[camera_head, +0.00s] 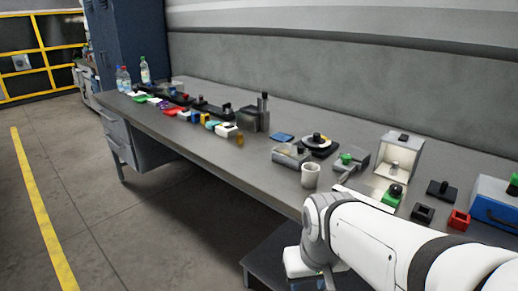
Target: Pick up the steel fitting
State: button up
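I cannot pick out the steel fitting with certainty; the small parts on the long grey workbench (252,170) are too small to tell apart. A grey metallic box-like item (290,154) sits mid-bench, and a grey piece with a green knob (349,160) stands to its right. My white arm reaches in from the lower right, in front of the bench's front edge, and hides part of it. Its wrist points down at the bottom edge of the picture. My gripper's fingers do not show.
A white cup (310,175) stands near the front edge. A lit box (398,155), a red block (459,220) and a blue case (495,203) fill the right end. Several coloured parts line the left half, with bottles (144,70) at the far end. Floor left of the bench is clear.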

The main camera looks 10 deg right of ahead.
aim_at(394, 169)
jog(key=u, duration=1.85)
jog(key=i, duration=1.45)
jog(key=z, duration=3.85)
